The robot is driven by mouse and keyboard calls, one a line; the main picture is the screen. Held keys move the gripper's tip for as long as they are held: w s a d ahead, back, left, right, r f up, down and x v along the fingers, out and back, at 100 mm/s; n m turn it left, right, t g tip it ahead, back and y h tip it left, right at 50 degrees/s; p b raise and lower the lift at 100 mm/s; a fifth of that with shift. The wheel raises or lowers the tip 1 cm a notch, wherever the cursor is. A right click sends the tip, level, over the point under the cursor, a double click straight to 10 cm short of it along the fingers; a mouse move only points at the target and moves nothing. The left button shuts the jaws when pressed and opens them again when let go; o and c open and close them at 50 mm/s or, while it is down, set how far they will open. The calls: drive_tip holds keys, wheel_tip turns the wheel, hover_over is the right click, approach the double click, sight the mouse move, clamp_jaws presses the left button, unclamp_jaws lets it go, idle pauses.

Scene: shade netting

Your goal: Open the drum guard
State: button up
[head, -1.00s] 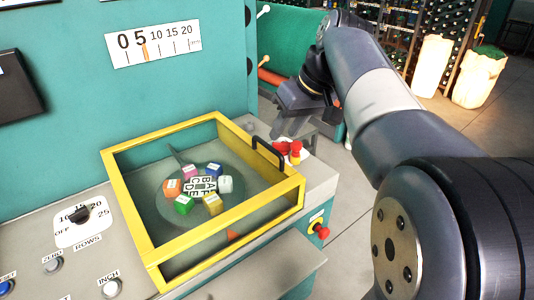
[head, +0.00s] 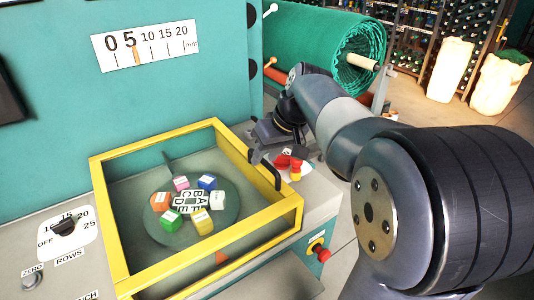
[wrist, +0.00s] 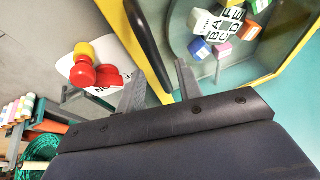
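The drum guard (head: 110,222) is a clear box with a yellow frame, lying closed over a round drum (head: 155,228) with coloured lettered blocks. Its black handle (head: 277,178) stands on the right side of the frame. My gripper (head: 272,157) is just behind the handle's far end in the head view. In the wrist view the two grey fingers (wrist: 158,85) are apart, and the lower end of the handle (wrist: 148,40) shows between them. Nothing is visibly gripped, and I cannot tell whether a finger touches the handle.
A red and yellow knob cluster (head: 291,166) on a white label sits right beside my gripper; the wrist view shows it left of the fingers (wrist: 85,66). A red button (head: 322,254) is on the bench front. A green netting roll (head: 325,45) stands behind my arm.

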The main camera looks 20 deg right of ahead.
drive_tip(key=shift+c, duration=0.5)
clamp_jaws()
